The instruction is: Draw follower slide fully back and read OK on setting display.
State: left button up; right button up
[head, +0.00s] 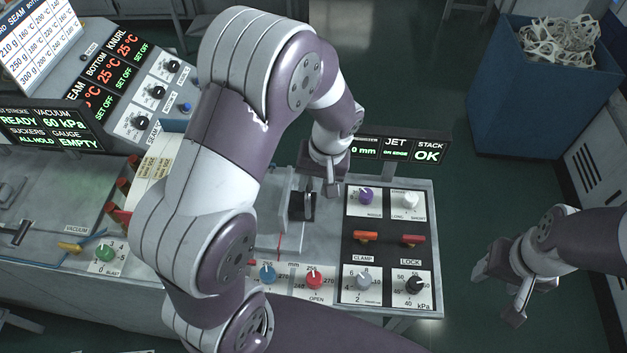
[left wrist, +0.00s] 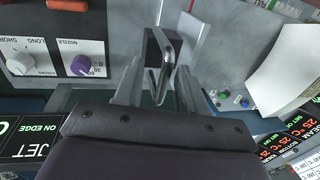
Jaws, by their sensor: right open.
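The setting display (head: 397,150) stands at the back of the right-hand panel. Its STACK field reads OK in green, JET shows small green text, and a "0 mm" reading is partly covered by my left arm. What looks like the follower slide's dark block (head: 302,206) sits on a pale metal bed; it also shows in the left wrist view (left wrist: 161,62). My left gripper (head: 328,188) is down at this block, with one finger on either side of it (left wrist: 157,88). Whether they press on it is unclear. My right gripper (head: 500,289) is open and empty, off the panel's right side.
The panel carries a purple knob (head: 366,195), orange clamp lever (head: 365,236), red lock lever (head: 413,240) and a red OPEN knob (head: 314,279). A blue bin (head: 525,105) of scrap stands at right. My left arm covers much of the bench's middle.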

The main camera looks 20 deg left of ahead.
pick_arm(q)
notch_tip(320, 180, up, 13)
jog(key=d+p, duration=0.2)
jog(key=p, duration=0.1)
jog(key=shift+w+d+f, duration=0.15)
jog(key=shift+w+f, duration=0.05)
jog(key=shift+w, duration=0.15)
jog(key=shift+f, duration=0.1)
